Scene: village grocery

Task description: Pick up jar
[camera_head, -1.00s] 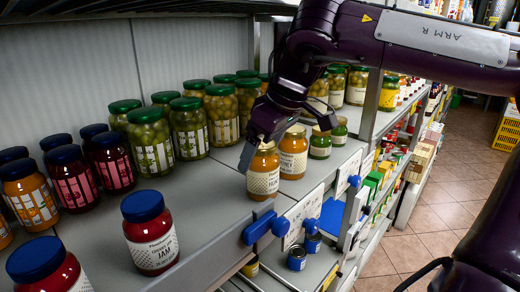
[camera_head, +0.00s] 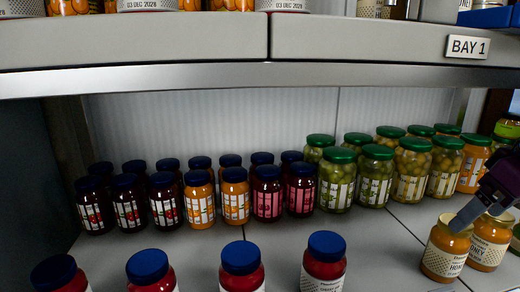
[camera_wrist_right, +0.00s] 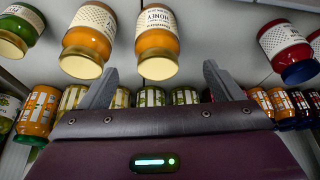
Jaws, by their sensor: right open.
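Two honey jars with cream lids stand upright on the shelf at the lower right of the head view, a left one (camera_head: 447,252) and a right one (camera_head: 490,243). My right gripper (camera_head: 472,212) comes in from the right edge, a grey finger overlapping the jars' tops. In the wrist view my right gripper (camera_wrist_right: 157,85) has its fingers spread, with nothing held. One honey jar (camera_wrist_right: 157,42) appears in line with the gap between them; the other (camera_wrist_right: 88,40) is beside the left finger. Contact cannot be told. My left gripper is out of view.
Red jam jars with blue lids (camera_head: 323,262) stand along the front left. Behind are rows of dark, orange and pink-labelled jars (camera_head: 268,195) and green-lidded jars (camera_head: 375,178). An upper shelf (camera_head: 150,60) overhangs. Bare shelf lies left of the honey jars (camera_head: 385,240).

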